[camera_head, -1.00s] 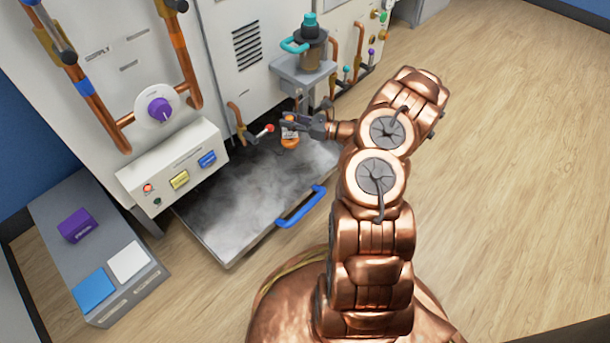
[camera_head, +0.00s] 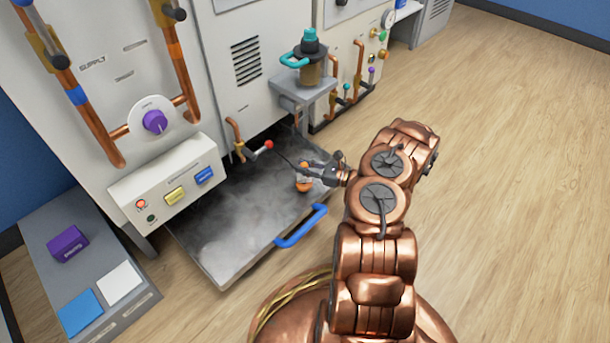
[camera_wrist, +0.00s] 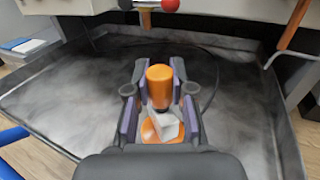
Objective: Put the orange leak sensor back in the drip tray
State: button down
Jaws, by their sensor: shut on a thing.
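The orange leak sensor (camera_wrist: 160,84) is held between the two fingers of my gripper (camera_wrist: 157,98) in the wrist view. It has an orange cap, a pale middle and an orange base. In the head view, the sensor (camera_head: 304,185) shows at the end of my gripper (camera_head: 314,173), over the right part of the drip tray (camera_head: 215,250). The tray is a grey, hazy-surfaced pan pulled out from under the cabinet, with a blue handle (camera_head: 301,227) on its front. I cannot tell whether the sensor's base touches the tray floor.
A valve with a red knob (camera_head: 268,145) juts out above the tray's back edge. A shelf with a teal-handled jar (camera_head: 311,66) stands behind the gripper. A grey bench with a purple box (camera_head: 68,244) is at left. Floor at right is clear.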

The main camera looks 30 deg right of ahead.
jog(key=shift+f+b, duration=0.5)
jog(key=shift+f, duration=0.9)
jog(key=shift+f, duration=0.15)
jog(key=c, duration=1)
grip_release()
